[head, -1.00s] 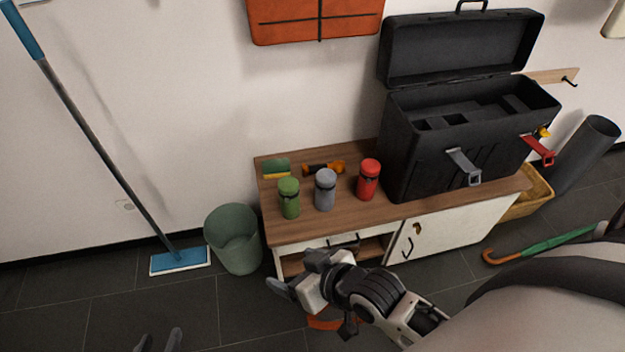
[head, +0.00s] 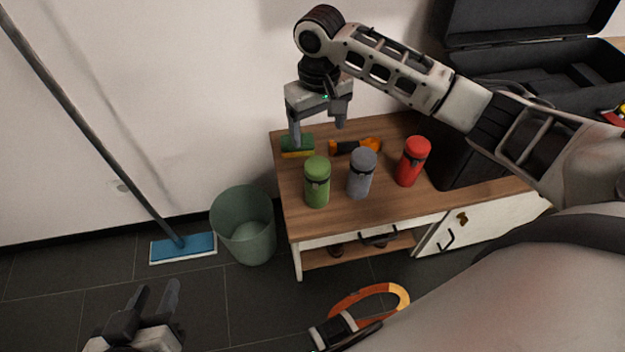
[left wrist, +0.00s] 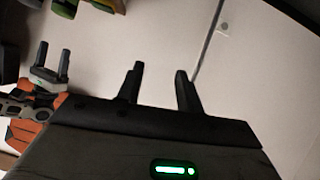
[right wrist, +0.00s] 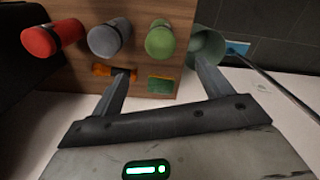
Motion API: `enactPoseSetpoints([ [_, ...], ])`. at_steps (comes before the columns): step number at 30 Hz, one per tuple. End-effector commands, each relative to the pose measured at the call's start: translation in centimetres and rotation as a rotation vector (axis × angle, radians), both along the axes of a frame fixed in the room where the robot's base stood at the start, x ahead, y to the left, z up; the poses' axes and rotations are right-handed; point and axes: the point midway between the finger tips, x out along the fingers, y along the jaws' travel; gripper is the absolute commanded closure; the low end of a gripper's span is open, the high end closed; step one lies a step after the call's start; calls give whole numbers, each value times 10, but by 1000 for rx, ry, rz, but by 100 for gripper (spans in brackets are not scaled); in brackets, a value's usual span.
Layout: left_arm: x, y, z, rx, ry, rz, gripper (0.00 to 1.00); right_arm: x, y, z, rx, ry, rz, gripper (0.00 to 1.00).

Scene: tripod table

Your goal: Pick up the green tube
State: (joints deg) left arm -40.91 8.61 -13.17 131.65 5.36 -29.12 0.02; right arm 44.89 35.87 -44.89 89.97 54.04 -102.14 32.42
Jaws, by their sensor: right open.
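The green tube (head: 317,182), a green cylinder with a dark band, stands upright on the wooden tabletop (head: 330,220) near its left end. It also shows in the right wrist view (right wrist: 160,40). My right gripper (head: 318,136) is open and empty, fingers pointing down, behind the tube and above the back edge of the tabletop near the sponge. Its fingers show spread in the right wrist view (right wrist: 160,66). My left gripper (head: 156,292) is open and empty, low at the front left, away from the table.
A grey tube (head: 362,174) and a red tube (head: 412,162) stand right of the green one. A green-yellow sponge (head: 297,146) and an orange-black tool (head: 354,146) lie behind. A black toolbox (head: 455,160) stands right; a green bin (head: 244,230) and mop (head: 183,247) stand left.

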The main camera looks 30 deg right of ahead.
Motion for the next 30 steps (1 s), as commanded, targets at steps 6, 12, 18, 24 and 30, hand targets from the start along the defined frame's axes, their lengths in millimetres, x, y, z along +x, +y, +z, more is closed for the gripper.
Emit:
enactPoseSetpoints([
  [6, 2, -6, -26, -6, 39, -16, 64, -1, 1, -52, 1, 3, 2, 21],
  [12, 3, -9, -42, -9, 71, -27, 64, 0, 1, -84, 3, -1, 3, 21],
  [18, 6, -10, -49, -8, 81, -33, 64, 0, 1, -94, 2, -2, 4, 21],
  [24, 4, -13, -65, -13, 106, -44, 64, 2, 1, -118, 2, -1, 3, 21],
  [30, 6, -19, -86, -10, 146, -67, 64, 3, 1, -143, 1, -2, 4, 21],
])
